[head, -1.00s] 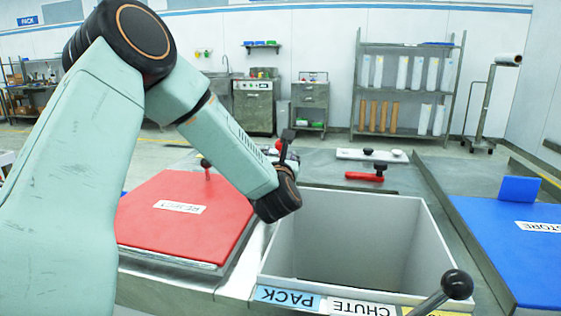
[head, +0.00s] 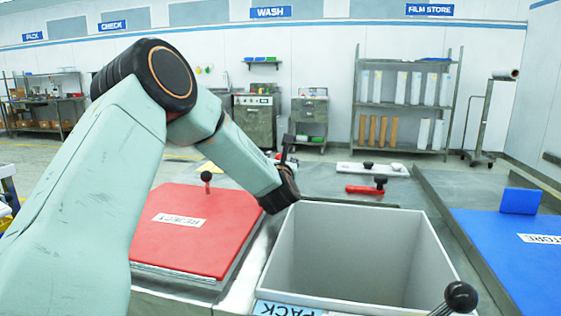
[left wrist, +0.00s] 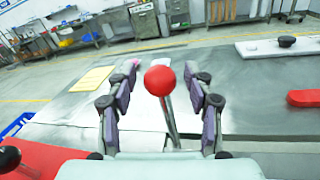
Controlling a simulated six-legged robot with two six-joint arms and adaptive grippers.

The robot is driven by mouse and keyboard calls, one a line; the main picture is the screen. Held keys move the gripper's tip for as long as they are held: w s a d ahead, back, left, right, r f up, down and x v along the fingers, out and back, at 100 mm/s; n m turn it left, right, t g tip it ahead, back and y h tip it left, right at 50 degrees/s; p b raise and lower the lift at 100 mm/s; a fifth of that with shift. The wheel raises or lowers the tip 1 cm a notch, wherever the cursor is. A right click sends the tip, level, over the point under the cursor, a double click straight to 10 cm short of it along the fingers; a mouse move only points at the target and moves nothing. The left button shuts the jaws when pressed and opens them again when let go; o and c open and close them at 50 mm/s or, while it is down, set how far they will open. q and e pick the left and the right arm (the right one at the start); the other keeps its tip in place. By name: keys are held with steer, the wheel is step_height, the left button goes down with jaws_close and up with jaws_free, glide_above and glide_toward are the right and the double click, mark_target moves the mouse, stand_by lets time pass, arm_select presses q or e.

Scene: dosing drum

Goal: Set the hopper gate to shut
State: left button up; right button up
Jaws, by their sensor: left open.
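In the left wrist view a lever with a red ball knob (left wrist: 160,81) on a metal rod stands between the fingers of my left gripper (left wrist: 163,85). The fingers are spread, with a visible gap on both sides of the ball. In the head view my left gripper (head: 286,152) is beyond the back left corner of the open bin, mostly hidden by its own wrist. The lever's lower end is hidden behind my wrist. No label marks this lever as the hopper gate. My right gripper is not in view.
A red REJECT lid (head: 195,229) with a knob lies left of the open grey bin (head: 287,262). A black-knobbed lever (head: 460,297) stands at the bin's front right. A red handle (head: 367,190) and white plate (head: 372,169) lie behind; a blue lid (head: 508,245) is right.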

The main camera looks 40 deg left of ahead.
arm_select(q)
steer(key=shift+r, duration=0.1)
steer(key=c, duration=0.3)
jaws_close()
